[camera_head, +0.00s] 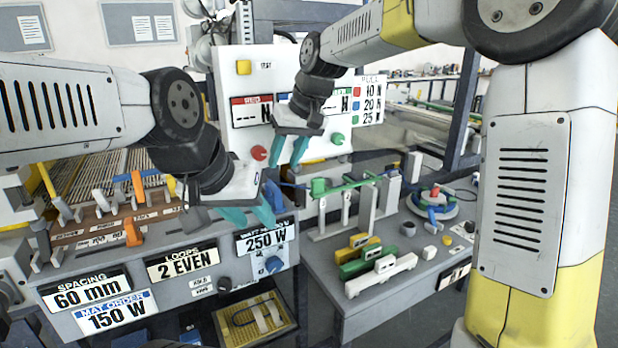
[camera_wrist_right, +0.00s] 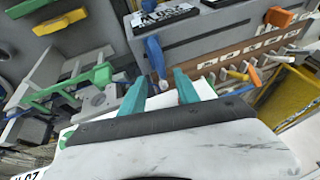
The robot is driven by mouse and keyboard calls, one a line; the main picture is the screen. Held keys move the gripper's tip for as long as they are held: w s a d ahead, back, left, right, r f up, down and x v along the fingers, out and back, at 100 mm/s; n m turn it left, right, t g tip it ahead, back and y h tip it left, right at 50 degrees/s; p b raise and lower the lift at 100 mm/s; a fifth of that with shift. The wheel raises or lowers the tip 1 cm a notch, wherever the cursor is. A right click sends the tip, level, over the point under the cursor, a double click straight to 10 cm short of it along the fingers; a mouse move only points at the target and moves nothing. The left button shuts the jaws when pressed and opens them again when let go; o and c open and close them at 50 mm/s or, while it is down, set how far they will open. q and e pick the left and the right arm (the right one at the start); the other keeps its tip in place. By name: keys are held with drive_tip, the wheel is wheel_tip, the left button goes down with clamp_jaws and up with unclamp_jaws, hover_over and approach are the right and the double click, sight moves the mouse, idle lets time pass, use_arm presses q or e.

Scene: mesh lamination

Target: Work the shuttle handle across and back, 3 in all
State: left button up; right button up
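No part in view is labelled as the shuttle handle, and I cannot tell for certain which it is. A blue handle with a pale tip (camera_wrist_right: 155,57) lies just beyond the fingertips in the right wrist view. An orange upright handle (camera_head: 137,186) and an orange block (camera_head: 133,232) are on the slotted bed at left in the head view. My right gripper (camera_head: 288,152) is open and empty above the blue handle; its teal fingers (camera_wrist_right: 160,92) stand apart. My left gripper (camera_head: 250,214) looks open and empty over the console's rear, right of the orange parts.
The console (camera_head: 215,263) carries labels, a blue knob (camera_head: 273,264) and dark knobs. A white panel (camera_head: 243,94) with buttons stands behind. The right bench (camera_head: 330,275) holds green-topped posts (camera_head: 318,186), coloured blocks (camera_head: 360,262) and a round fixture (camera_head: 436,203). A yellow tray (camera_head: 255,318) sits below.

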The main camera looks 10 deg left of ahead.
sight(275, 185)
drive_tip(key=x, duration=0.7)
drive_tip(key=shift+a+f, duration=0.15)
drive_tip(key=shift+f, duration=0.1)
clamp_jaws()
idle(1.1)
